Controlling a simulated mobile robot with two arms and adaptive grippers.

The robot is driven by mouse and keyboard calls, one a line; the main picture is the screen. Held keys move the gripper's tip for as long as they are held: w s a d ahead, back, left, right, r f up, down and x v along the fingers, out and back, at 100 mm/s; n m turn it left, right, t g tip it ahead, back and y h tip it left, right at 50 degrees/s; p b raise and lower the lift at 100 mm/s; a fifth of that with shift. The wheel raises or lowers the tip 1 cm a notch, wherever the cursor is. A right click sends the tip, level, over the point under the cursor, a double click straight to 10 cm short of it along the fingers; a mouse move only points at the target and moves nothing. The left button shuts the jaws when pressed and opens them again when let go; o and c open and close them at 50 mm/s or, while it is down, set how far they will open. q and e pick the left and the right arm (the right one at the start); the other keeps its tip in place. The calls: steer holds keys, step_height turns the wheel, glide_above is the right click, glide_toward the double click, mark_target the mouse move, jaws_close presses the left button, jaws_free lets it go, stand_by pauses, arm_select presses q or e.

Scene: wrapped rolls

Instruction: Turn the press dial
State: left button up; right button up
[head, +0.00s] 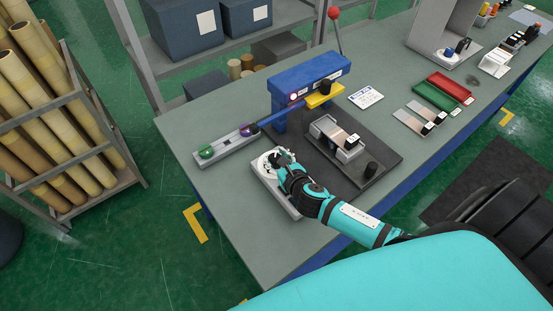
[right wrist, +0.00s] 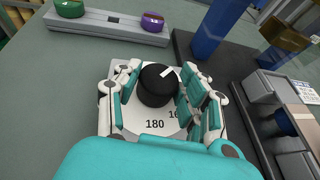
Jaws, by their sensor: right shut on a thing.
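The press dial is a black round knob (right wrist: 158,85) with a white pointer mark, on a white disc (right wrist: 146,124) that shows "180" and part of another number. The disc sits on a grey base on the table, left of the press's dark plate. My right gripper (right wrist: 158,92) has its fingers on both sides of the knob, shut on it. In the head view my right gripper (head: 280,162) covers most of the dial. The blue press (head: 310,80) stands behind it, with a red-tipped lever (head: 334,14). My left gripper is not in view.
A grey bar with a green button (head: 206,152) and a purple button (head: 245,130) lies left of the press. A clamp fixture (head: 335,138) and a black knob (head: 371,170) are on the dark plate. Red (head: 450,86) and green (head: 434,97) trays lie farther right.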

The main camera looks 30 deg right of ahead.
steer(key=shift+a+m+h, duration=0.1)
steer(key=shift+m+h, duration=0.2)
steer(key=shift+m, duration=0.1)
steer(key=shift+h, duration=0.3)
steer(key=m+h, duration=0.1)
steer(key=m+g+h, duration=0.1)
steer(key=m+h, duration=0.2)
steer(key=shift+w+a+g+p, duration=0.1)
steer(key=shift+a+g+p, duration=0.2)
steer(key=shift+p, duration=0.1)
steer(key=shift+w+m+g+h, duration=0.1)
steer(key=shift+m+g+h, duration=1.2)
steer(key=shift+m+h, duration=0.65)
steer(key=o, duration=1.2)
